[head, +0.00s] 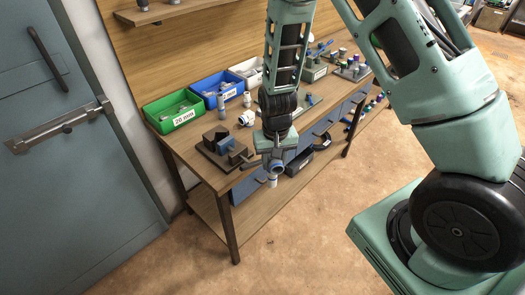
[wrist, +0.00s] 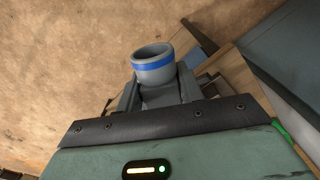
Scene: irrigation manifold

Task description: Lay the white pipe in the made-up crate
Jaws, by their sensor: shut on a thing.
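My gripper (head: 274,162) hangs in front of the workbench's front edge, shut on a pipe piece. In the wrist view the held piece (wrist: 153,66) is a grey, open-ended tube with a blue band, between the fingers. Its pale lower end (head: 272,182) shows below the gripper in the head view. I cannot tell for sure that it is the white pipe. A small white fitting (head: 247,117) lies on the bench. Below the bench top are a blue box (head: 247,188) and a dark tray (head: 297,165), partly hidden; I cannot tell which is the made-up crate.
Green (head: 173,111), blue (head: 215,90) and white (head: 246,71) bins stand along the back of the bench. A dark fixture with a blue part (head: 222,148) sits at the near bench corner. Grey fittings (head: 221,102) stand nearby.

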